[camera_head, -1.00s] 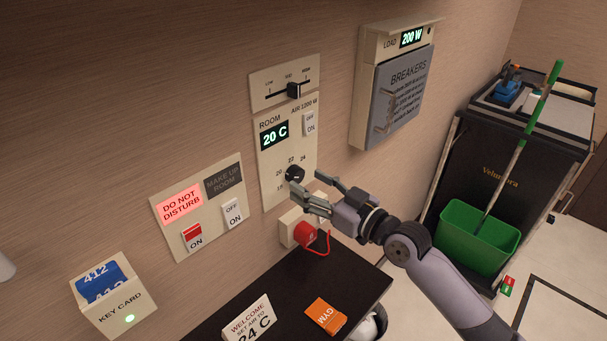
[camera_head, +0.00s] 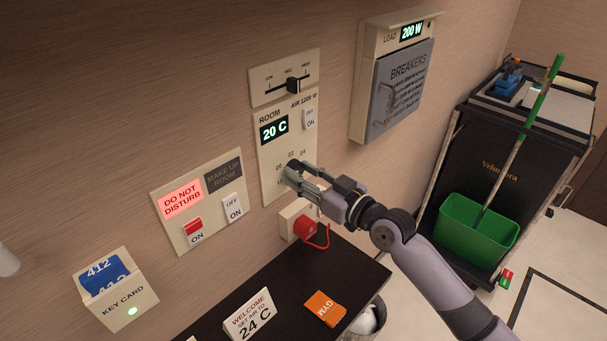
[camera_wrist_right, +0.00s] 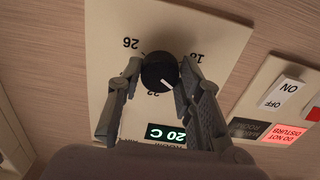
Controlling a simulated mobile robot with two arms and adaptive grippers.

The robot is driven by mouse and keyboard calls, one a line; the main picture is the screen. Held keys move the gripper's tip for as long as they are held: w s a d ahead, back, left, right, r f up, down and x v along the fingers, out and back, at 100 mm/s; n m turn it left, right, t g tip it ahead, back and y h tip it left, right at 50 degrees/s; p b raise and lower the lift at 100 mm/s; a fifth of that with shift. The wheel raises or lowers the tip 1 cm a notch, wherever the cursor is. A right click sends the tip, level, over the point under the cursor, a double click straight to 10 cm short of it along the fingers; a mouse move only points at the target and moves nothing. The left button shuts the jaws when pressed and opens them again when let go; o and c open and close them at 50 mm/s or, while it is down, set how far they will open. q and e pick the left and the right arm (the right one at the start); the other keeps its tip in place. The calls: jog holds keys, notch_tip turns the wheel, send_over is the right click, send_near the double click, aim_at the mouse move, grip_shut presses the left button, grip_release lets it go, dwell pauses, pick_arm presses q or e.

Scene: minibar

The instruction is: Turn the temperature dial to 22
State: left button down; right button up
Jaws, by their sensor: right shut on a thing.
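The temperature dial (camera_wrist_right: 160,72) is a round black knob with a white pointer mark on the room panel (camera_head: 268,160). In the right wrist view it sits between the two fingertips of my right gripper (camera_wrist_right: 158,80), which is shut on it. In the head view my right gripper (camera_head: 296,177) covers the dial. The room display (camera_head: 274,129) reads 20 C. Numbers are printed around the dial, and 20, 22 and 24 show above the fingers in the head view. My left gripper is not in view.
A red plug with a cord (camera_head: 307,228) sits in a socket below the panel. A slider plate (camera_head: 284,78) is above, and a breaker box (camera_head: 398,85) is to the right. A dark shelf (camera_head: 270,287) holds a welcome card (camera_head: 249,314) reading 24 C.

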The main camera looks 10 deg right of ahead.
jog(key=c, duration=0.5)
jog(key=shift+o, duration=0.2)
jog(key=shift+m, duration=0.4)
jog(key=m+p, duration=0.2)
jog(key=m, duration=0.2)
jog(key=shift+r+m, duration=0.1)
jog(key=shift+m, duration=0.3)
jog(key=m+p, duration=0.1)
jog(key=m, duration=0.4)
jog(key=shift+a+m+p, duration=0.1)
jog(key=shift+m+p, duration=0.25)
jog(key=shift+m, duration=0.35)
jog(key=o, duration=1.2)
